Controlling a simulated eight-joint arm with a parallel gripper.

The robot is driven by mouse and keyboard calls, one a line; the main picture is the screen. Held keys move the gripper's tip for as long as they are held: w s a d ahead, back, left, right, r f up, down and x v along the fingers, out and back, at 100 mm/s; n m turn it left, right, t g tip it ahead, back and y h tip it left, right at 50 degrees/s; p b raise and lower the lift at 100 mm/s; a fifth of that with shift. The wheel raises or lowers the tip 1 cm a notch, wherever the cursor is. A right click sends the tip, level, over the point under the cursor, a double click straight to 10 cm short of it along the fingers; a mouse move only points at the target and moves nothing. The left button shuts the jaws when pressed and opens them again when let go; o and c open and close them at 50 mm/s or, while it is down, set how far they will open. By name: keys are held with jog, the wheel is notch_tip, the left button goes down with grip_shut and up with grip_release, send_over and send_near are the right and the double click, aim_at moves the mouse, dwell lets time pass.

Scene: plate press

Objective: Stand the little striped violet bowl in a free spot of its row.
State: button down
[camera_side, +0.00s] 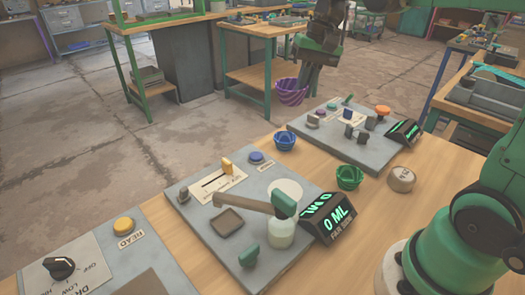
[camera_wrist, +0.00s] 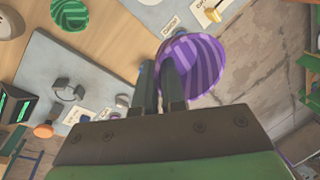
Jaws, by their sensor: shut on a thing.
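The little striped violet bowl (camera_side: 291,91) hangs in the air in the side view, beyond the table's far edge in the picture. My gripper (camera_side: 305,78) is shut on its rim. In the wrist view, the bowl (camera_wrist: 197,62) shows its striped side to the right of my gripper's fingertips (camera_wrist: 161,68). A blue bowl (camera_side: 285,140) and a green striped bowl (camera_side: 349,177) stand on the wood between two grey panels, with bare wood between them. The green bowl also shows in the wrist view (camera_wrist: 70,12). The blue bowl is mostly hidden there by the fingers.
A grey panel (camera_side: 215,240) with levers, a jar and a display stands left of the bowls. Another panel (camera_side: 340,155) with knobs stands right of them. A round beige weight (camera_side: 402,179) sits near the green bowl. Workbenches stand behind.

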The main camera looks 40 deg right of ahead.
jog(key=s+d+r+m+t+h, duration=0.1)
jog(key=s+d+m, duration=0.2)
jog(key=d+m, duration=0.35)
send_near(320, 167)
jog(key=shift+m, duration=0.35)
jog(key=x, duration=0.6)
jog(key=shift+w+f, duration=0.1)
jog(key=shift+f, duration=0.15)
jog(key=c, duration=1)
grip_release()
jog(key=shift+f, duration=0.15)
jog(key=shift+o, duration=0.2)
